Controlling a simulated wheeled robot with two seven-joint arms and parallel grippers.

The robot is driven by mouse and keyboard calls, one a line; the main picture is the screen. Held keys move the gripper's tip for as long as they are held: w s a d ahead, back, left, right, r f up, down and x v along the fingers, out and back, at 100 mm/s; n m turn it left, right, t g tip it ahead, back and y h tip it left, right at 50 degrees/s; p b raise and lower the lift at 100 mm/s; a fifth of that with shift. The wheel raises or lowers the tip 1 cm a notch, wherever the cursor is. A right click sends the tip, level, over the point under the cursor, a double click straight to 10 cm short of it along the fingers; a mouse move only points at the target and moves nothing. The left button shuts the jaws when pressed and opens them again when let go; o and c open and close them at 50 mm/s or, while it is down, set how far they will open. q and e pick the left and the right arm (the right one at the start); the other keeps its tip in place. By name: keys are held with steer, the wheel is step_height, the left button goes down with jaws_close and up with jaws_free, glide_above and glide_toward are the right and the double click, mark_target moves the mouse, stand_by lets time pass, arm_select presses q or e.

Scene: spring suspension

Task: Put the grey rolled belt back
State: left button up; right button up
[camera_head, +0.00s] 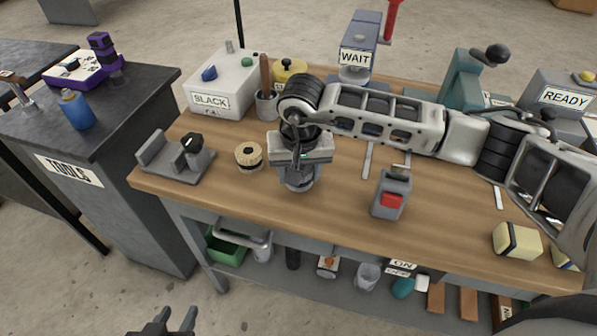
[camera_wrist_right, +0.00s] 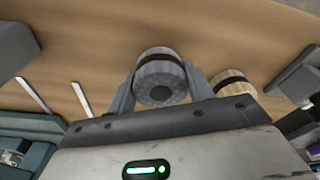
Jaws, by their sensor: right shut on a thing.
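In the head view my right gripper (camera_head: 300,172) points down over the left half of the workbench. The grey rolled belt (camera_head: 298,185) shows partly below it there; the gripper hides the rest. I cannot tell whether it touches the bench top. My left gripper (camera_head: 166,322) is open and empty at the bottom edge of the head view, away from the bench.
A tan rolled belt (camera_head: 249,155) stands just left of the right gripper. A grey bracket fixture (camera_head: 173,160) is further left. A grey box with a red button (camera_head: 391,195) is to the right. The SLACK box (camera_head: 220,88) and WAIT machine (camera_head: 358,50) stand behind.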

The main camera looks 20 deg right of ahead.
steer(key=shift+a+f, duration=0.1)
steer(key=shift+f, duration=0.85)
steer(key=o, duration=1)
steer(key=shift+r, duration=0.1)
steer(key=shift+o, duration=0.5)
arm_select(q)
steer(key=shift+w+r, duration=0.1)
steer(key=shift+r, duration=0.2)
arm_select(e)
steer(key=shift+r, duration=0.1)
steer(key=r, duration=0.3)
steer(key=s+r+b, duration=0.1)
steer(key=r, duration=0.7)
steer(key=shift+s+a, duration=0.1)
steer(key=shift+s, duration=0.2)
steer(key=shift+s+r, duration=0.1)
steer(key=shift+r, duration=0.4)
arm_select(q)
steer(key=shift+d+f, duration=0.1)
steer(key=shift+f, duration=0.45)
